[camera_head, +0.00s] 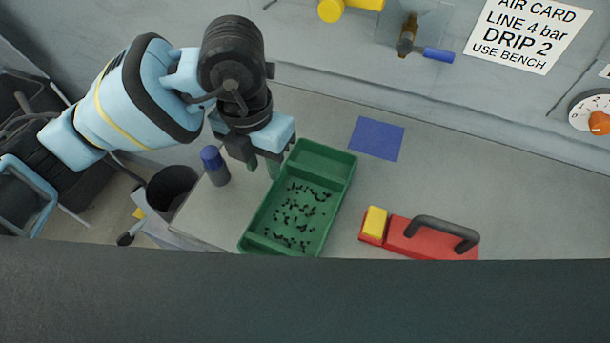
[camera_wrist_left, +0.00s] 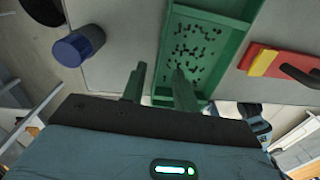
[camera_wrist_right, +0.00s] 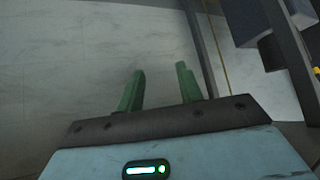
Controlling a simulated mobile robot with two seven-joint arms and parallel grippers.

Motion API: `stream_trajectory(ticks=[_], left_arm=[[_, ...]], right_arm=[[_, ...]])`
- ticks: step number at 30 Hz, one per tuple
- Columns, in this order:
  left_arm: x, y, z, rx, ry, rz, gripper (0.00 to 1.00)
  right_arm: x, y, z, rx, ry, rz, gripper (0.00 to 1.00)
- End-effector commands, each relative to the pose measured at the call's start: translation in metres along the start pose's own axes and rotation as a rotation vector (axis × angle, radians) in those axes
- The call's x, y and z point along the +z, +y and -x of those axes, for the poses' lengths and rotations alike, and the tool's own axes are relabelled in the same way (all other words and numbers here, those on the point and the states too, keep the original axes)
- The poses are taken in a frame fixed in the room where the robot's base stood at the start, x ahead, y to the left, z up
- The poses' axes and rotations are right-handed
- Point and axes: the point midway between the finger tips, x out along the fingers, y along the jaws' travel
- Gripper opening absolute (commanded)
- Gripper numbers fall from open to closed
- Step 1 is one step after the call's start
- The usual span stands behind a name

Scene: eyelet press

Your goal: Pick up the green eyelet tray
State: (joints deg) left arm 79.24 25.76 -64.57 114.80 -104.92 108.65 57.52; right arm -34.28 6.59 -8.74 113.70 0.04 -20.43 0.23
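The green eyelet tray (camera_head: 318,157) lies on the grey bench in the head view, long and open-topped, with several small dark eyelets scattered in it. It also shows in the left wrist view (camera_wrist_left: 235,25). My left gripper (camera_head: 262,168) is at the tray's left side near its far end. In the left wrist view its two green fingers (camera_wrist_left: 160,82) are apart, with nothing seen held between them. I cannot tell whether a finger touches the tray wall. My right gripper (camera_wrist_right: 160,85) shows only in its wrist view, open and empty, above a pale floor.
A blue-capped grey bottle (camera_head: 215,167) stands left of the tray. A red tool with a black handle and yellow block (camera_head: 375,222) lies to the right. A flat blue square (camera_head: 377,138) is behind. A black bin (camera_head: 172,187) is left of the bench. A dark edge crosses the front.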

Motion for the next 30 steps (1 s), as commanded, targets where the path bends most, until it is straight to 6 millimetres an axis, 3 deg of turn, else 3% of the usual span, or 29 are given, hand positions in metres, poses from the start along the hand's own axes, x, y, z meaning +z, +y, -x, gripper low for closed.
stream_trajectory(ticks=[5, 12, 18, 23, 30], left_arm=[[0.001, -0.011, -0.006, 0.048, 0.008, 0.048, 0.3], [0.0, -0.011, -0.012, 0.048, 0.011, 0.053, 0.3], [-0.001, -0.01, -0.032, 0.047, 0.012, 0.052, 0.3], [-0.001, -0.009, -0.034, 0.047, 0.009, 0.052, 0.3], [-0.005, -0.004, -0.062, 0.048, 0.011, 0.053, 0.3]], right_arm=[[0.004, -0.001, 0.003, 0.0, -0.009, -0.001, 0.36], [0.013, -0.002, 0.005, -0.002, -0.026, -0.003, 0.36], [0.015, -0.001, 0.005, -0.002, -0.029, -0.002, 0.36], [0.012, -0.001, 0.004, -0.001, -0.023, 0.0, 0.36], [0.007, 0.0, 0.004, -0.001, -0.015, 0.001, 0.36]])
